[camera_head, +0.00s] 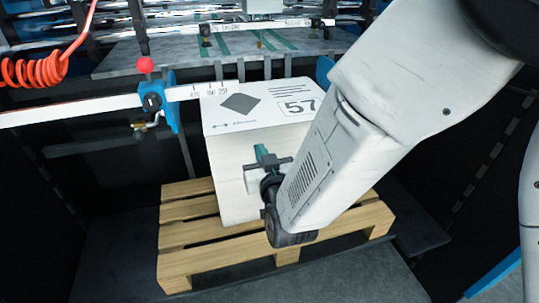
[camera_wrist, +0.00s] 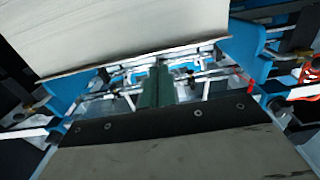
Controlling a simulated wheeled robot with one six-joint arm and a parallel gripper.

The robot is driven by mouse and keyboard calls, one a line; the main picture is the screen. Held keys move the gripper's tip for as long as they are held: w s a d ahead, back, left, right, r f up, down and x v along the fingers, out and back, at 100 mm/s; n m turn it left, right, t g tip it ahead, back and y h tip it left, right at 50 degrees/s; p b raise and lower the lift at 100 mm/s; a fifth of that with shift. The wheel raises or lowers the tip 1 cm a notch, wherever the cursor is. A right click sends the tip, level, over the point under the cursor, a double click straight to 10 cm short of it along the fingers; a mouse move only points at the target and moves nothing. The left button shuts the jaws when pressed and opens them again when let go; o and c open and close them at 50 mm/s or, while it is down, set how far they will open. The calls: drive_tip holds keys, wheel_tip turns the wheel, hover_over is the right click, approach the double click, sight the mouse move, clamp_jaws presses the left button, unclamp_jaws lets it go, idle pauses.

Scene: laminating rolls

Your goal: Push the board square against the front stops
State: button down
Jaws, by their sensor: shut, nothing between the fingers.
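A white block-like stack (camera_head: 236,172), marked 57 on its top, stands on a wooden pallet (camera_head: 180,262). I cannot tell whether the board is its top sheet or a separate piece. My gripper (camera_head: 262,153) has teal fingers and is shut and empty in front of the stack's near face in the head view; contact is unclear. In the wrist view the closed fingers (camera_wrist: 156,84) show between a pale slab (camera_wrist: 130,35) and a grey surface with a dark screwed edge (camera_wrist: 190,150). I cannot identify the front stops with certainty. My arm hides the stack's right side.
A grey table (camera_head: 150,62) with green stripes lies behind the stack. A white scale bar (camera_head: 70,112) with a blue clamp (camera_head: 158,100) and red knob (camera_head: 145,65) reaches the stack from the left. A red coiled hose (camera_head: 35,73) hangs at upper left. Floor shows at front left.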

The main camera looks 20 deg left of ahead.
sight(250, 126)
drive_tip(key=shift+x, duration=3.5)
drive_tip(key=shift+x, duration=1.1)
drive_tip(key=v, duration=0.7)
